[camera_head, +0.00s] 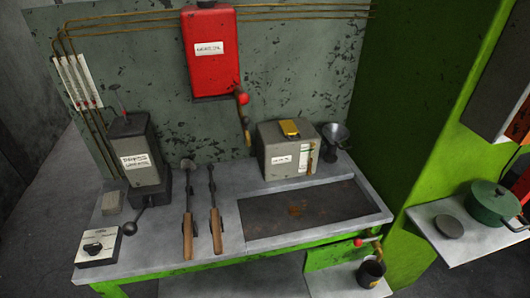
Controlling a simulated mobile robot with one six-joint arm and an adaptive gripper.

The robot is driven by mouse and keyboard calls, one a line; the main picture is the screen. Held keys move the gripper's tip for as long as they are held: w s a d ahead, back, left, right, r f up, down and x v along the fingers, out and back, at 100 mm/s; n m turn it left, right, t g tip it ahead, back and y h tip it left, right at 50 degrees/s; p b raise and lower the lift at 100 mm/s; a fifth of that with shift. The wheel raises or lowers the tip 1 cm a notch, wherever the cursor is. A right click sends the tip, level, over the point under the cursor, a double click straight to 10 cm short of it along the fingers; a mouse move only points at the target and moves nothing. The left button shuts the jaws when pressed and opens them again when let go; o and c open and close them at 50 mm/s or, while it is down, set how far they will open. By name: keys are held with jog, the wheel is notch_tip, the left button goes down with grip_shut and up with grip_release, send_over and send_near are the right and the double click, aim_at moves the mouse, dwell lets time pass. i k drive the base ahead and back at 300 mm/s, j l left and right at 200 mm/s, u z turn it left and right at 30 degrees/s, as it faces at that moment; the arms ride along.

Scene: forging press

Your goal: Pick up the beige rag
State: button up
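I see no cloth that I can surely name as the beige rag. A small pale grey-beige block-like thing (113,202) lies on the left of the workbench, beside the dark grey machine; I cannot tell if it is folded cloth. A small yellow thing (289,128) lies on top of the grey box. My gripper is not in view.
The grey workbench (165,245) carries a dark machine (137,150), two wooden-handled tools (187,235), a switch box (98,247), a grey box (283,155) and a sunken dark plate (310,208). A side shelf (455,238) holds a green pot (490,203). A red box (209,50) hangs behind.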

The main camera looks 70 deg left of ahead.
aim_at(113, 203)
jog(key=u, duration=3.55)
